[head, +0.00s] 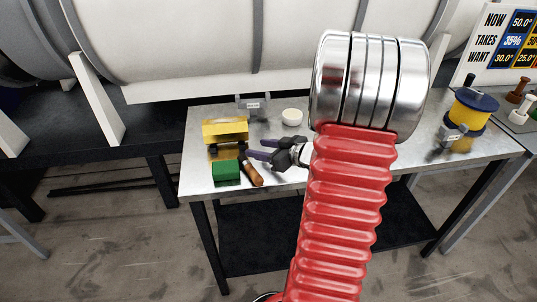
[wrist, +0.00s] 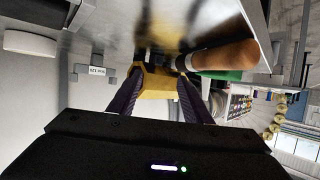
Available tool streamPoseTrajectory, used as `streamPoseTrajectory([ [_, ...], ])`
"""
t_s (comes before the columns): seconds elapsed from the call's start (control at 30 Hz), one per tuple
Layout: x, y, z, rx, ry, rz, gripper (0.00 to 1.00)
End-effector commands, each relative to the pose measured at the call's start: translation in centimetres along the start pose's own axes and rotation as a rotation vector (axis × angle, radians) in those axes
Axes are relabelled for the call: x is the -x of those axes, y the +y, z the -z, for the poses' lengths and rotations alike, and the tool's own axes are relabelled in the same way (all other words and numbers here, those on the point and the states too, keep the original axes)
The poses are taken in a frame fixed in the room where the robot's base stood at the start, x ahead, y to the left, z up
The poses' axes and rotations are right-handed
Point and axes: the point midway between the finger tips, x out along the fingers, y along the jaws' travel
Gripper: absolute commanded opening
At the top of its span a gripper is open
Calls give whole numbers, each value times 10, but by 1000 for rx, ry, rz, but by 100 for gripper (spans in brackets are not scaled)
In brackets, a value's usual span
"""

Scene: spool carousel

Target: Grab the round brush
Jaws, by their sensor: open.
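My gripper (head: 254,148) is open, with its dark purple fingers pointing left over the table; the fingers also show in the wrist view (wrist: 160,84). A brown, rounded wooden-looking handle with a dark end (head: 252,174) lies beside a green block, in front of the fingertips; it also shows in the wrist view (wrist: 226,55), right of the fingers. I cannot make out bristles on it, so I cannot tell if it is the round brush. A yellow thing (head: 225,129) stands beyond the fingertips and shows between them in the wrist view (wrist: 156,80).
The green block (head: 226,172) is near the grey table's (head: 198,187) front left corner. A white round tub (head: 292,117) and a small grey label holder (head: 253,104) stand behind. A big white drum (head: 170,40) backs the table.

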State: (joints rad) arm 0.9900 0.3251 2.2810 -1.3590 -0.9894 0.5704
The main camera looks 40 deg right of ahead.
Motion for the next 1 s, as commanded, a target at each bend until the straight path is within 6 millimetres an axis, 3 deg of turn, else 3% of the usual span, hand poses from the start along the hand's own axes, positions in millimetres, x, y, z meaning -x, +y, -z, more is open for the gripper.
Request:
streamPoseTrajectory([
  [0.37,14,1,0,1,1,-2,45],
  [1.0,96,2,-1,1,0,-4,45],
])
